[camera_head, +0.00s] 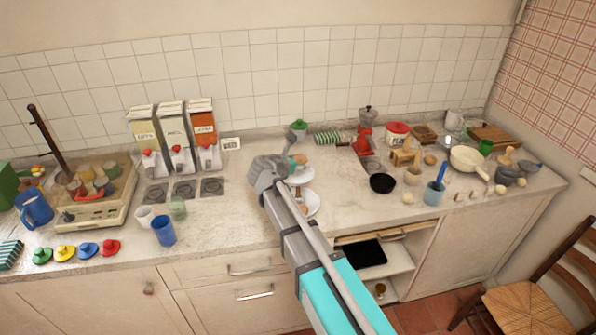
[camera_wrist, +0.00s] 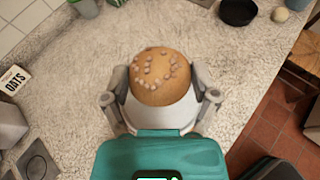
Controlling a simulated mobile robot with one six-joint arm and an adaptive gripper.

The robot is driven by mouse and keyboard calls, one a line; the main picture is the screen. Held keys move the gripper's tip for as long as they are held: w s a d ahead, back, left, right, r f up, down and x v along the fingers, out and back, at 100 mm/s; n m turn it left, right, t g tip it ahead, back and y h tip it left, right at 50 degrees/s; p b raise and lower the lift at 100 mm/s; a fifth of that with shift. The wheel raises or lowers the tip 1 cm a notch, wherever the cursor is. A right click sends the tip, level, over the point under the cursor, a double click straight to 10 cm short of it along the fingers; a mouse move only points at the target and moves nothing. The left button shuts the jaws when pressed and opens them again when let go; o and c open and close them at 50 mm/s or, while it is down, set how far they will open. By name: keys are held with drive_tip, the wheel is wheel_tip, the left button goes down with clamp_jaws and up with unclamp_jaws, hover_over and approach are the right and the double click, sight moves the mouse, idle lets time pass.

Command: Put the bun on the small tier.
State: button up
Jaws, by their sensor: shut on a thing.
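The bun (camera_wrist: 160,75) is round and golden brown with pale bits on top. In the wrist view it sits between the two fingers of my gripper (camera_wrist: 163,92), which is shut on it. A white surface shows just below the bun, and I cannot tell whether the bun touches it. In the head view my gripper (camera_head: 287,168) is over the counter, beside a white tiered stand. Its smaller upper tier (camera_head: 305,175) and wider lower tier (camera_head: 313,203) show to the right of my arm, partly hidden by it. A small brown thing (camera_head: 302,208) shows at the lower tier.
Three dispensers (camera_head: 173,135) stand at the back left, with a blue cup (camera_head: 163,231) in front. The counter between the dispensers and my arm is mostly clear.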

sight(297, 175)
drive_tip(key=shift+w+a+f+b, duration=0.2)
drive_tip(key=shift+w+f+b, duration=0.1)
drive_tip(key=shift+f, duration=0.2)
drive_tip(key=shift+s+f+b, duration=0.1)
drive_tip(key=shift+f+b, duration=1.25)
drive_tip(key=shift+f, duration=0.15)
drive_tip(key=o, duration=1)
drive_tip(key=shift+s+r, duration=0.1)
drive_tip(key=shift+r, duration=0.2)
drive_tip(key=p+v, duration=0.4)
drive_tip(key=v, duration=0.7)
drive_tip(key=shift+s+a+r+p, duration=0.15)
drive_tip(key=shift+s+a+p, duration=0.1)
drive_tip(key=shift+s+p, duration=0.1)
